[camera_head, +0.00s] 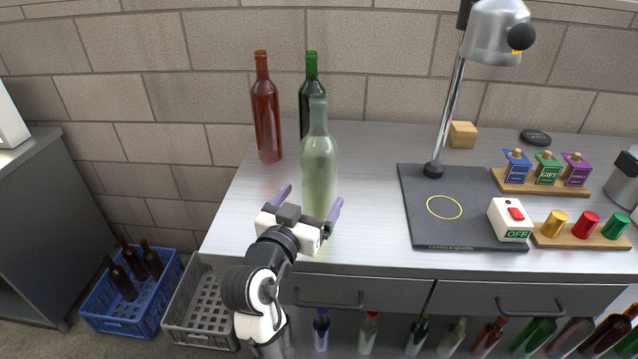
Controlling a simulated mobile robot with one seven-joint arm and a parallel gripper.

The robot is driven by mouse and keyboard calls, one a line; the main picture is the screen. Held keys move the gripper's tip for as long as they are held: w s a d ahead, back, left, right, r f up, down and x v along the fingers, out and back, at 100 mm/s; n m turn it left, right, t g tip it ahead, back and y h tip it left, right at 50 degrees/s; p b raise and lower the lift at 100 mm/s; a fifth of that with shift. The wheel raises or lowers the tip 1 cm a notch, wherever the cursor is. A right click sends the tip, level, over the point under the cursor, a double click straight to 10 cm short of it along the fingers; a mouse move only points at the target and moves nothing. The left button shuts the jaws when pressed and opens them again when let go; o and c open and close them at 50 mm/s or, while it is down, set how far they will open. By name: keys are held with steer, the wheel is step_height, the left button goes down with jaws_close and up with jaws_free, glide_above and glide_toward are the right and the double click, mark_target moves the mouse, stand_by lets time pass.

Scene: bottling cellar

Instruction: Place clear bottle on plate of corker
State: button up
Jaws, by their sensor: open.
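The clear bottle (319,160), pale green and see-through, stands upright on the left part of the metal worktop. My gripper (311,200) is open in front of its lower part. One purple finger shows to the left of the bottle and the other at its lower right edge. I cannot tell whether either finger touches the glass or how far they reach around it. The gripper hides part of the bottle's base. A dark plate (412,200) with a yellow ring (444,207) lies to the right, under a silver head (494,35) on a slanted post. The ring is empty.
A brown bottle (267,110) and a green bottle (309,75) stand close behind the clear one. A white switch box marked OFF (511,220) sits at the plate's right front corner. The worktop between the clear bottle and the plate is free.

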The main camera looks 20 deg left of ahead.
mark_target(322, 183)
steer(key=shift+w+d+f+p, duration=0.15)
steer(key=shift+w+p, duration=0.4)
steer(key=shift+w, duration=1.1)
steer(key=shift+w+f+p, duration=0.2)
steer(key=shift+w+p, duration=0.35)
steer(key=shift+w, duration=1.1)
steer(key=c, duration=1.9)
steer(key=shift+r, duration=0.15)
jaws_close()
steer(key=shift+r, duration=0.1)
